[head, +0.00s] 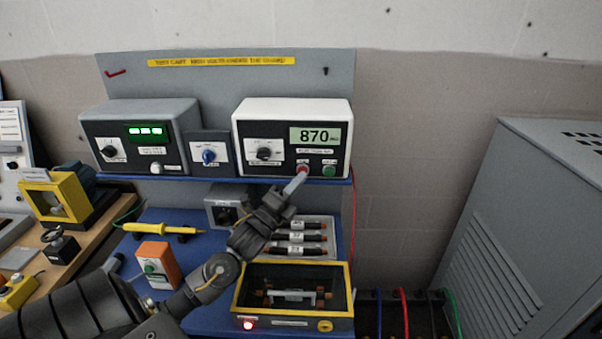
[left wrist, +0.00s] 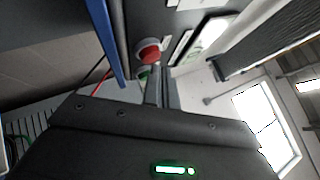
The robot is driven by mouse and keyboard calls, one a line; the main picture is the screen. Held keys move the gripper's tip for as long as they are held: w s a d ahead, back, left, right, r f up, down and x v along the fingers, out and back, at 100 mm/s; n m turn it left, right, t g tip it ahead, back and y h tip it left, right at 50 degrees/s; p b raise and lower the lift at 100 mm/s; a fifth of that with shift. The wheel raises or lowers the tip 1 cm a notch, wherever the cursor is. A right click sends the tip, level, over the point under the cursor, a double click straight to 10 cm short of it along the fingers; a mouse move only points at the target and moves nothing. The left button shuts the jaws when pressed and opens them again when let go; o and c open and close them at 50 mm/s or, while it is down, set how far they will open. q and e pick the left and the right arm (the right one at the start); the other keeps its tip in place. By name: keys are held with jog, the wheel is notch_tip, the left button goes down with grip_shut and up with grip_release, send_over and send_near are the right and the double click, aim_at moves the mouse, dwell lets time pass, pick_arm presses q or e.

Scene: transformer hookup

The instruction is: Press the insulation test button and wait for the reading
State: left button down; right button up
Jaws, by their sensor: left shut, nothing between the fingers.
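The white insulation tester (head: 291,135) stands on the blue shelf of the test cart, its display (head: 315,136) reading 870. A red button (head: 303,170) and a green button (head: 329,171) sit low on its front panel. My left gripper (head: 299,177) is shut and empty, its fingertips at the red button and partly covering it. In the left wrist view the red button (left wrist: 149,50) is just beyond the fingertips, and the green button (left wrist: 143,73) shows partly behind them. I cannot tell whether the fingertips touch the red button. My right gripper is not in view.
A grey meter (head: 145,137) with a green display and a small blue-knob box (head: 209,151) stand left of the tester. Below are a yellow-framed box (head: 293,318) with a red lamp and a tray of dark fuses (head: 335,240). A grey cabinet (head: 530,220) stands right.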

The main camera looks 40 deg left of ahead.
pick_arm(q)
jog(key=shift+w+a, duration=0.25)
jog(key=shift+w, duration=0.05)
dwell(0.4)
jog(key=shift+s+d, duration=0.1)
jog(key=shift+s, duration=0.05)
jog(key=shift+s+d, duration=0.45)
jog(key=shift+s, duration=0.15)
jog(key=s+d+p, duration=0.1)
jog(key=s+d, duration=0.2)
jog(key=s, duration=0.1)
jog(key=shift+s+d+p, duration=0.35)
jog(key=shift+s+p, duration=0.05)
dwell(0.8)
